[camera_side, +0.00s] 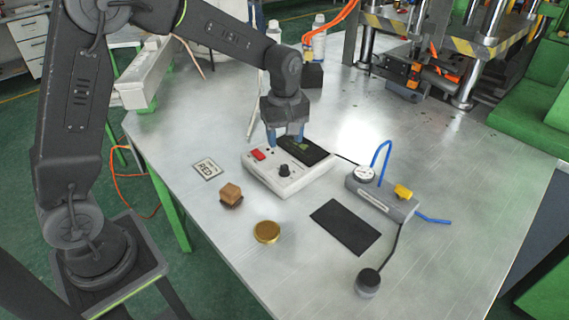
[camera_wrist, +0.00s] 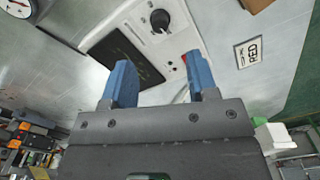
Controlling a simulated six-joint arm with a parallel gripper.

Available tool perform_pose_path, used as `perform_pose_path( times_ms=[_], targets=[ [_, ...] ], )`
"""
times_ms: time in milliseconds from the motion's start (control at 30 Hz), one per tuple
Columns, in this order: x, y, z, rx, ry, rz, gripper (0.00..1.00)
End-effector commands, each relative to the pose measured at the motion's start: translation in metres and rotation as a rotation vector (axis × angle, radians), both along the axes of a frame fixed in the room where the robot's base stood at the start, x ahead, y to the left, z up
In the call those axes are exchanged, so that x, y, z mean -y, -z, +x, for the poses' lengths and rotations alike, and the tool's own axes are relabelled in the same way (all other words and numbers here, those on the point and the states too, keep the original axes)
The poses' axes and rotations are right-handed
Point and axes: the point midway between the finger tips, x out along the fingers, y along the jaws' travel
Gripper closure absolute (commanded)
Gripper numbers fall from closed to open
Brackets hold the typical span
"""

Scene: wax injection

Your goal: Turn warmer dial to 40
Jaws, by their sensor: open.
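The warmer (camera_side: 290,180) is a white box on the metal table, with a red switch (camera_side: 258,154), a black dial (camera_side: 284,170) and a dark panel (camera_side: 304,150) on top. In the wrist view the dial (camera_wrist: 160,20) shows near the top, beyond my fingertips. Its scale is too small to read. My gripper (camera_side: 285,138) points down over the back part of the warmer, behind the dial. Its blue fingers are apart and empty, and they also show in the wrist view (camera_wrist: 160,80). The red switch is mostly hidden behind the right finger there.
A brown block (camera_side: 230,195), a RED card (camera_side: 207,168) and a gold tin (camera_side: 267,232) lie left and in front of the warmer. A black mat (camera_side: 346,227) and a grey gauge unit (camera_side: 382,196) with a blue hose lie to the right.

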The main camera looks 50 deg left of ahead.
Motion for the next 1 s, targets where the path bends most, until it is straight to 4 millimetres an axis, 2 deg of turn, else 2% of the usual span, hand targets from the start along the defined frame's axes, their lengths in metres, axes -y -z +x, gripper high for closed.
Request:
perform_pose_path(
  times_ms=[33, 200, 400, 600, 867, 1000],
  targets=[
    [0.000, 0.012, -0.001, -0.006, 0.001, -0.001, 0.47],
    [0.000, 0.046, -0.001, -0.004, 0.001, 0.000, 0.47],
    [0.000, 0.075, -0.001, -0.004, 0.002, -0.001, 0.47],
    [0.000, 0.087, 0.000, 0.000, 0.002, 0.000, 0.47],
    [0.000, 0.088, 0.000, 0.001, 0.002, 0.000, 0.47],
    [0.000, 0.087, 0.000, 0.001, 0.002, 0.000, 0.59]
  ],
)
